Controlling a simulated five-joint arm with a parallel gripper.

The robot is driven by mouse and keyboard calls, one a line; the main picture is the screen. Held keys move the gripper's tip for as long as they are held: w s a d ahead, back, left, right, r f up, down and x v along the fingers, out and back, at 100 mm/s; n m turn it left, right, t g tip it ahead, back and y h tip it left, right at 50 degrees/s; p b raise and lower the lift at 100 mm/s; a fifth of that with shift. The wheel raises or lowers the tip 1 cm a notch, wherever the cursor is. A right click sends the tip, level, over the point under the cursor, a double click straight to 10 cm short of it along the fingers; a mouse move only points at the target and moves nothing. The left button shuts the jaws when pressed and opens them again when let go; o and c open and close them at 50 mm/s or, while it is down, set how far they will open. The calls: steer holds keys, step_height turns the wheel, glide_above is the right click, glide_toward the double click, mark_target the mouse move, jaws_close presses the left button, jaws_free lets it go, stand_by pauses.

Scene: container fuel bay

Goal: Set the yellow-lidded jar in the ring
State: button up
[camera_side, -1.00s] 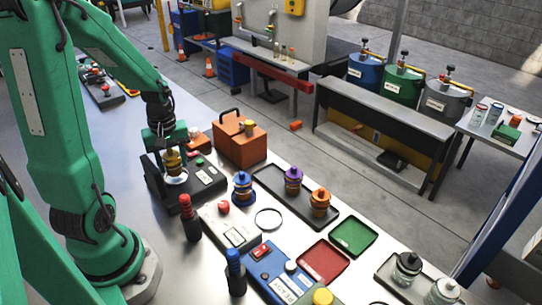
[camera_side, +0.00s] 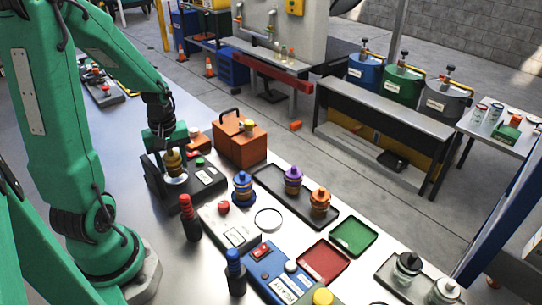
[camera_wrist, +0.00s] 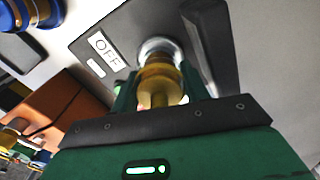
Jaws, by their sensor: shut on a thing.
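The yellow-lidded jar (camera_side: 173,163) is upright at a round pale plate on a dark device (camera_side: 195,183). My gripper (camera_side: 170,150) is shut on the jar from above. In the wrist view the jar (camera_wrist: 160,82) sits between my fingers, with its lower end at a pale round plate (camera_wrist: 160,47). I cannot tell whether it rests on the plate or is just above it. The ring (camera_side: 268,219), a thin pale circle, lies empty on the bench to the right, beside the blue-lidded jar (camera_side: 243,187).
A dark tray (camera_side: 268,183) holds a purple-lidded jar (camera_side: 293,178) and an orange-lidded jar (camera_side: 320,200). An orange box (camera_side: 240,150) stands right of my gripper. Bottles (camera_side: 190,220) and a light box with a red button (camera_side: 228,225) stand nearer. Red (camera_side: 323,262) and green (camera_side: 354,236) trays lie right.

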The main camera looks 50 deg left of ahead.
mark_target(169, 152)
steer(key=shift+f, duration=0.55)
stand_by(0.9)
steer(key=o, duration=1.1)
steer(key=shift+o, duration=0.3)
steer(key=shift+s, duration=0.1)
steer(key=shift+r, duration=1.6)
steer(key=shift+o, duration=0.8)
steer(key=shift+r, duration=0.5)
steer(key=shift+o, duration=0.2)
steer(key=shift+r, duration=1.9)
